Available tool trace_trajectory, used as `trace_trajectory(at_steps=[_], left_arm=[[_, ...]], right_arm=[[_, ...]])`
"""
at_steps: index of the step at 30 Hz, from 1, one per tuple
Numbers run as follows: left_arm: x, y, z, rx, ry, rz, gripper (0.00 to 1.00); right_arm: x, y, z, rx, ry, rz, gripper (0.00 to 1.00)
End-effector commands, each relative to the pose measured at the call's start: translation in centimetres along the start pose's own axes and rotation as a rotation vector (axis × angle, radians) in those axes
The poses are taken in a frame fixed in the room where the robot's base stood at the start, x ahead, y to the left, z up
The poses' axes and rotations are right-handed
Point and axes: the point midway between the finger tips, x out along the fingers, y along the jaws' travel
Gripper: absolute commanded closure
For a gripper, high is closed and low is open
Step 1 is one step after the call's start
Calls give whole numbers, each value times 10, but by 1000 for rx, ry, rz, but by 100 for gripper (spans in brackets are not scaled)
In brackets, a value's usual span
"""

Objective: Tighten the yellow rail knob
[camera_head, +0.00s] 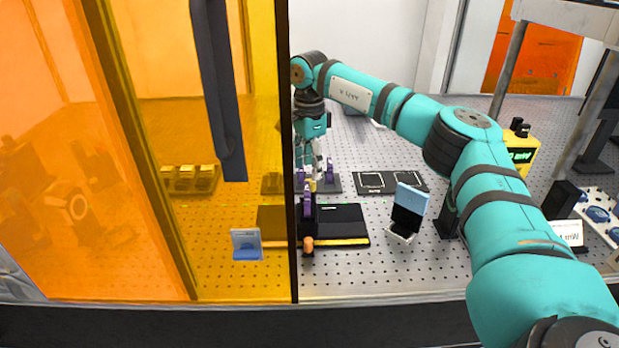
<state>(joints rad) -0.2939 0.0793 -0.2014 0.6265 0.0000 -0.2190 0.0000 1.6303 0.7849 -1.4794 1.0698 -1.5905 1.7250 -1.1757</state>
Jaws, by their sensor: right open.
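My right arm reaches in from the right, and its gripper (318,168) points down close to the edge of the orange panel. The gripper is open; its fingers are small and partly lost against the things behind. A small yellow piece that looks like the yellow rail knob (312,186) shows just below the fingertips, at the top of a dark purple post. I cannot tell whether the fingers touch it. A black rail or plate (345,219) with a yellow front edge lies below, partly behind the orange panel. My left gripper is out of view.
A transparent orange panel (90,130) covers the left side, its dark edge beside my gripper. A copper-coloured knob (308,244) stands at the front. A light-blue plate on a mount (411,203) and a yellow meter (520,150) stand to the right. Perforated tabletop is free at front centre.

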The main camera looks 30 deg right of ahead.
Motion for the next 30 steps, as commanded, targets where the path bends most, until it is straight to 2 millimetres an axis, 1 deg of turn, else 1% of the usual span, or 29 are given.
trace_trajectory(at_steps=[1,3,5,9,15,20,30], left_arm=[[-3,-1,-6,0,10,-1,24],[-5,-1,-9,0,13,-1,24],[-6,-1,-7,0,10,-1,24],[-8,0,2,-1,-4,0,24],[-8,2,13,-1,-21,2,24],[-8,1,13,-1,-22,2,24],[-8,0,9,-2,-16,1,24]], right_arm=[[10,1,-1,0,1,4,49],[21,1,0,0,1,3,49],[29,0,0,0,1,2,49],[42,0,0,0,0,0,49],[47,0,0,1,0,-1,49],[47,0,0,1,0,-1,49],[47,0,0,1,0,-1,93]])
